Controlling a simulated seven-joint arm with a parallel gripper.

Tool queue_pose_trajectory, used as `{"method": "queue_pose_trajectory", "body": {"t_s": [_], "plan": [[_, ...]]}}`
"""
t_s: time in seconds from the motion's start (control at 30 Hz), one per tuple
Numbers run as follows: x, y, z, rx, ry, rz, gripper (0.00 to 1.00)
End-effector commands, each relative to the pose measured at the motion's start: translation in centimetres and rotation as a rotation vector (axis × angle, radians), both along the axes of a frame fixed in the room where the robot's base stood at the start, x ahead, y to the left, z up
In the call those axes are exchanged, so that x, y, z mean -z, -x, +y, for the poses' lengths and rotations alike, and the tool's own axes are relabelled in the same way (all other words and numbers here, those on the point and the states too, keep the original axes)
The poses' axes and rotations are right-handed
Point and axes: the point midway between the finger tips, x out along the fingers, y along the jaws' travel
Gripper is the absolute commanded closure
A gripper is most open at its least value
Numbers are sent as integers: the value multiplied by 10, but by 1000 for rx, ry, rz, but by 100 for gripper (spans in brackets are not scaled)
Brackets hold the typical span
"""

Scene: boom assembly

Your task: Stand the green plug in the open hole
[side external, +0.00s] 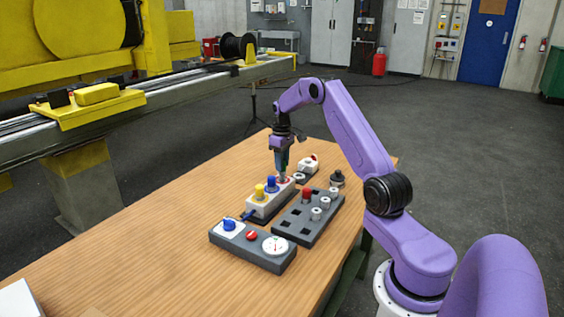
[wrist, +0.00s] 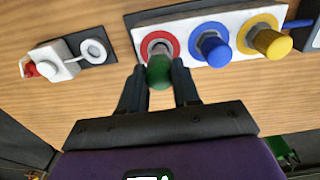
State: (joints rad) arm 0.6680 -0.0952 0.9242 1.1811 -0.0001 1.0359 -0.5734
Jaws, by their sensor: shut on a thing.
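The green plug (wrist: 159,72) is between my gripper's fingers (wrist: 159,88) in the wrist view, its green end toward the camera. My gripper is shut on it. The hole with the red ring (wrist: 174,40) in the white block (wrist: 200,27) lies directly beyond the plug, and the plug covers part of it. I cannot tell whether the plug's lower end is inside the hole or just above it. In the side view my gripper (side external: 281,172) points down over the far end of the white block (side external: 257,210). The plug is barely visible there.
A blue plug (wrist: 213,48) and a yellow plug (wrist: 270,42) stand in the same block. A dark tray (side external: 287,229) with a red plug and several pale cylinders is beside it. A grey control box (side external: 268,261) stands nearer. A small white switch (wrist: 52,60) is close by.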

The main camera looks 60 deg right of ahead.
Motion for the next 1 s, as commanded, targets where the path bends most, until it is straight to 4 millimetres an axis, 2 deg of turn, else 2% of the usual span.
{"method": "queue_pose_trajectory", "body": {"t_s": [0.8,0.83,0.9,0.93,1.0], "plan": [[18,0,0,0,0,-1,98],[18,0,0,0,0,0,66],[18,0,0,0,0,0,43],[18,0,0,0,0,0,39],[18,0,0,0,0,0,39]]}}
